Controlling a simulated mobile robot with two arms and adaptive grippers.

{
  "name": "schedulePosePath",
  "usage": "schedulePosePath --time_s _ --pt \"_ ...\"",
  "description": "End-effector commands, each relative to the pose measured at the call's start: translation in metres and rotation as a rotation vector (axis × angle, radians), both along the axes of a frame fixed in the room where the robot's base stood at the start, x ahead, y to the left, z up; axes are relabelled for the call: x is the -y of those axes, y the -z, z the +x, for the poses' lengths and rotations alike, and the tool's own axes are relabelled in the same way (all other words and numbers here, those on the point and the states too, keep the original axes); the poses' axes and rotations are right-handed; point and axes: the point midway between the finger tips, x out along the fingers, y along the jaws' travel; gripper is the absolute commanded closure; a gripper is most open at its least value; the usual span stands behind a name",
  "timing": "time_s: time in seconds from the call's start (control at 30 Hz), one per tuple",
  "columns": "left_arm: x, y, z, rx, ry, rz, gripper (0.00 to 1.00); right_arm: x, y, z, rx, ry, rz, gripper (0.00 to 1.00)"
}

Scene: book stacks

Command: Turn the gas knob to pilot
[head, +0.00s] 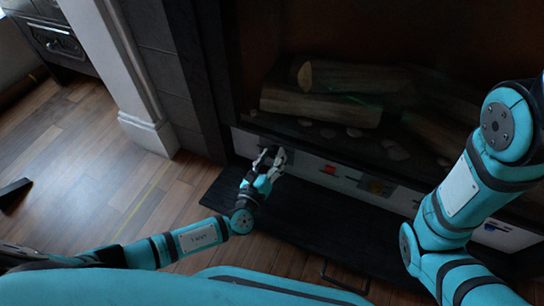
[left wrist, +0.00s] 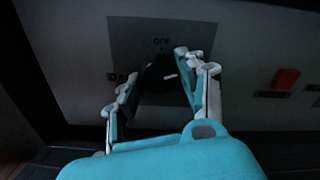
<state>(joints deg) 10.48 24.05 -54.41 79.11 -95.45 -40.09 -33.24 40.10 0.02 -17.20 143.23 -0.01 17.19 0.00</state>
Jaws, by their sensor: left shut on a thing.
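The gas knob (left wrist: 158,72) is a dark round knob on a grey plate in the left wrist view, with the word OFF above it. A short white mark shows near the knob's right side; which setting it points to cannot be told. My left gripper (head: 268,160) is at the left end of the fireplace's light control panel (head: 306,166). In the left wrist view its fingers (left wrist: 160,76) are shut on the knob, one on each side. The knob is hardly visible in the head view. My right arm shows at the right; its gripper is out of view.
A red control (left wrist: 286,79) sits right of the knob, also on the panel in the head view (head: 328,169). Logs (head: 345,78) lie in the firebox above. A dark hearth slab (head: 290,226) lies below the panel.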

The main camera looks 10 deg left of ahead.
Motion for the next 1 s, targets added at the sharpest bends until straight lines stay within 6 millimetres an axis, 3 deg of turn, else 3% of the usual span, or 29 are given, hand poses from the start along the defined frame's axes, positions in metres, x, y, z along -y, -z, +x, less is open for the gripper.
schedulePosePath --time_s 0.1,0.13,0.3,0.67,1.0 --pt "0.000 0.002 0.000 -0.005 0.001 0.000 0.92 0.000 0.000 0.000 0.000 0.000 0.000 0.66" --pt "0.000 0.002 0.000 -0.005 0.001 0.000 0.59 0.000 0.000 0.000 0.000 0.000 0.000 0.66" --pt "0.000 0.001 0.000 -0.003 0.000 0.000 0.37 0.000 0.000 0.000 0.001 0.000 0.000 0.66" --pt "-0.002 0.002 -0.007 -0.003 0.001 -0.001 0.37 0.001 0.000 0.001 -0.002 -0.002 0.003 0.66" --pt "-0.012 0.002 -0.060 -0.004 0.000 0.000 0.37 0.000 0.000 0.000 0.000 0.000 0.001 0.66"
